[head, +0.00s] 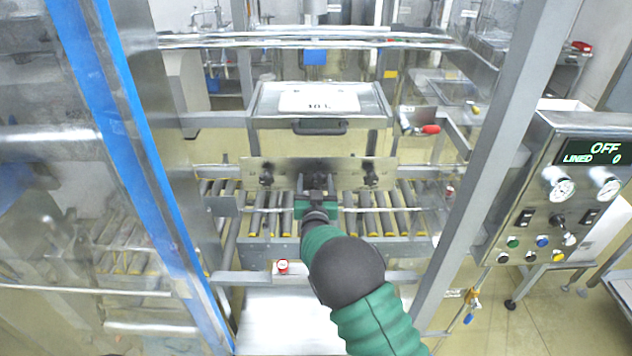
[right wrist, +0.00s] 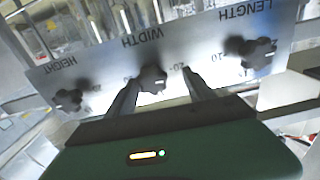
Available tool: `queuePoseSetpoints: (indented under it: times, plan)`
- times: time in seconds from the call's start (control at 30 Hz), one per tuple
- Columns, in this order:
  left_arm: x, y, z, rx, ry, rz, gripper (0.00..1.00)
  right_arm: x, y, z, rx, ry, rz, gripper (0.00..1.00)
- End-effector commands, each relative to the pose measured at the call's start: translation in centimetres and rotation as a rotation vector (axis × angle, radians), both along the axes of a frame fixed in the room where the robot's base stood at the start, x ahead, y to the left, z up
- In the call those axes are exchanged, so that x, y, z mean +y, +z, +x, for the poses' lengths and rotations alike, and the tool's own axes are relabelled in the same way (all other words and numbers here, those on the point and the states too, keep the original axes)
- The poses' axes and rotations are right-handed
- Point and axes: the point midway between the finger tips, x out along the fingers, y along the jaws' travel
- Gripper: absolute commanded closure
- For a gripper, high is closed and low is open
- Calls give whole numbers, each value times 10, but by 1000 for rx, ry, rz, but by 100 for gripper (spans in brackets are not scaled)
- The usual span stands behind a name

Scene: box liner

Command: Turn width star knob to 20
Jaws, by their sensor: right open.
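The width star knob (right wrist: 153,80) is a dark lobed knob in the middle of a metal plate (right wrist: 100,62), under the word WIDTH, which appears upside down in the right wrist view. My right gripper (right wrist: 160,78) is open, with one finger on each side of this knob. I cannot tell whether the fingers touch it. The knob carries a small pale mark; its exact setting is not readable. In the head view my right gripper (head: 317,188) is in front of the plate's middle and largely hides the knob. My left gripper is not in view.
The height knob (right wrist: 69,100) and length knob (right wrist: 252,54) flank the width knob. A lidded metal box (head: 318,100) stands behind the plate, and rollers (head: 405,215) lie around it. A control panel (head: 545,190) at right reads OFF and LINED 0. A frame post (head: 490,150) stands before it.

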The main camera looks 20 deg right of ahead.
Motion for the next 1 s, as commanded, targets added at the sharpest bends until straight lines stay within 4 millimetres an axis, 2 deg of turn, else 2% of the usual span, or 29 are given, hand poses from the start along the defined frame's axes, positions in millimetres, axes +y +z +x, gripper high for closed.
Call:
queuePoseSetpoints:
  times: [0.07,0.5,0.7,0.97,1.0]
  plan:
    - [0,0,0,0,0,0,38,-3,0,0,-1,-1,2,42]
    - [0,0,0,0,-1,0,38,-5,0,-1,0,-4,1,100]
    - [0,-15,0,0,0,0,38,-4,-4,-1,11,-4,-45,100]
    - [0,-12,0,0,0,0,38,-2,0,-1,16,1,-56,100]
    - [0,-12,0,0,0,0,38,-2,0,-1,16,0,-56,54]
